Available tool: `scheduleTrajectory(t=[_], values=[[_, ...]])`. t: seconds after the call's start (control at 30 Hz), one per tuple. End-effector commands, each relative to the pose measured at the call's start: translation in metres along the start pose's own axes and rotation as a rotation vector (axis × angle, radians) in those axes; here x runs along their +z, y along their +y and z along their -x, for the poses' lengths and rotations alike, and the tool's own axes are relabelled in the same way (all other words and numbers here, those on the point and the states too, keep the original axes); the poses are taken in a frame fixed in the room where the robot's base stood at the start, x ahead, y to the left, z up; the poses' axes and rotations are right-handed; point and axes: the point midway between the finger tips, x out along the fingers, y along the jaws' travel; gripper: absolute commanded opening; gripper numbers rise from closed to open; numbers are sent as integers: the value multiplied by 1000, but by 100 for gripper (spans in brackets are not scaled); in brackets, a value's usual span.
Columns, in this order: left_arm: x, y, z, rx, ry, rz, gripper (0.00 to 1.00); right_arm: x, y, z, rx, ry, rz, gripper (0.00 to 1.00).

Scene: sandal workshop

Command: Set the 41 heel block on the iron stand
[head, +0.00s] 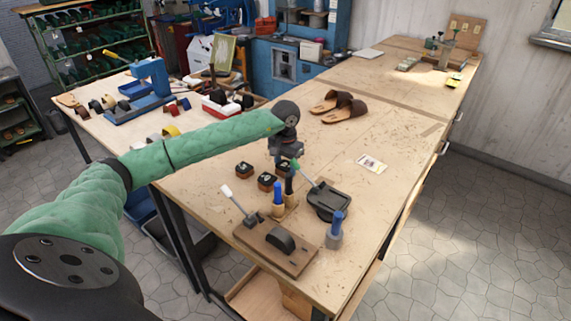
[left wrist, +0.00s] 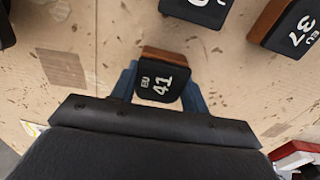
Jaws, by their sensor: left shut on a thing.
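The 41 heel block (left wrist: 160,80), black with a brown edge and white "EU 41", sits between the blue fingers of my left gripper (left wrist: 163,84) in the left wrist view. The gripper is shut on it. In the head view my left gripper (head: 286,160) is over the table, just right of the other heel blocks; the held block is mostly hidden there. I cannot tell if it is clear of the table. A black metal piece with a handle (head: 328,201) stands to the right, and a wooden base with a black hump (head: 283,240) is nearer; which is the iron stand is unclear.
Other heel blocks stand close by, one (head: 243,168) at the left and one (head: 267,181) nearer; one marked 37 (left wrist: 293,28) shows in the wrist view. Brown sandals (head: 345,107) lie behind. The table right of the card (head: 372,164) is clear.

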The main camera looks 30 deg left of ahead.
Motion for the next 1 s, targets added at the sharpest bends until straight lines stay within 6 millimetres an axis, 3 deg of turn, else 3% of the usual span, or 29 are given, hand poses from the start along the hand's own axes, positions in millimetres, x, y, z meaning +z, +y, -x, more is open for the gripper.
scheduleTrajectory(t=[0.57, 0.6, 0.67, 1.0], values=[[0, 0, -3, 0, 0, 0, 22, -7, -1, 6, -2, 0, -2, 36], [0, 0, -3, 0, 0, 0, 53, -8, -1, 8, -2, 2, -2, 36], [0, 0, -2, 0, 0, 0, 65, -9, -1, 8, -2, 3, -2, 36], [0, 0, -2, 0, 0, 0, 67, -5, -1, 7, -2, -2, -2, 36]])
